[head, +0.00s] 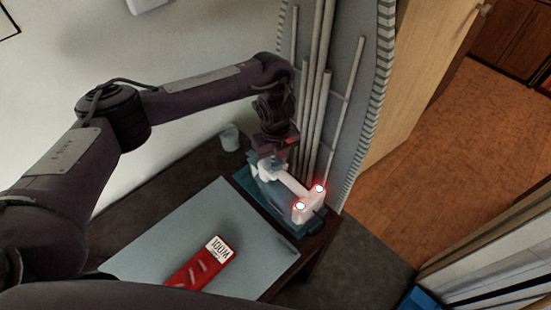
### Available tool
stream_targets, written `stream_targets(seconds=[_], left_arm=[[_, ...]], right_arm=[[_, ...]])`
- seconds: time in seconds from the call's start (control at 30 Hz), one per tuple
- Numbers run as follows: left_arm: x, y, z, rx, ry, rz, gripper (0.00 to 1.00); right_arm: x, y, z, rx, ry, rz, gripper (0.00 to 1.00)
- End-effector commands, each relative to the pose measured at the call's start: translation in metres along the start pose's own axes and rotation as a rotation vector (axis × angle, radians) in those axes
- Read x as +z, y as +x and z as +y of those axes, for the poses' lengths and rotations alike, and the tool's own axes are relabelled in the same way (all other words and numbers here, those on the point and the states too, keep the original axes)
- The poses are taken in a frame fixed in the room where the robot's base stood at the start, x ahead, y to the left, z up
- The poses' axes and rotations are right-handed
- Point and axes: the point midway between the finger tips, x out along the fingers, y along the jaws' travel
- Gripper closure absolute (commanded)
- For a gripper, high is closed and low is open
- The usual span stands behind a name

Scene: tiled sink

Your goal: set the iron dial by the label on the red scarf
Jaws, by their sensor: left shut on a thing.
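The red scarf (188,273) lies folded on a pale grey-blue sheet, with a white label (218,249) at its upper right end. The label's large print looks upside down and seems to read WOOL; the smaller line is too small to read. The white and blue iron (312,207) sits on a blue base to the right of the scarf. Two glowing red rings with pale centres show on its near end. My left gripper (270,162) reaches down onto the iron's far end and is shut there. The part gripped and the dial setting are hidden. My right gripper is not in view.
The pale sheet (150,240) covers much of the dark table. A small pale cup (230,138) stands behind the iron, near the wall. A grey board with upright pipes (316,80) rises close behind my left gripper. Wooden floor (440,150) lies to the right.

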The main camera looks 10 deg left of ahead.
Motion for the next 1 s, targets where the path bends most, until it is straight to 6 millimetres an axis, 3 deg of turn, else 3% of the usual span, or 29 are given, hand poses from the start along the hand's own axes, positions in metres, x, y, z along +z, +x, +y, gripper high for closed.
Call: stream_targets(seconds=[0.5, 1.0], left_arm=[[-0.0002, -0.0002, -0.0007, -0.002, 0.336, 0.000, 0.92], [-0.0002, -0.0008, -0.0006, -0.002, 0.403, 0.001, 0.92]], right_arm=[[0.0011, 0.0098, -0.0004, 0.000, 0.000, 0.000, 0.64], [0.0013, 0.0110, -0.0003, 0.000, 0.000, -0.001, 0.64]])
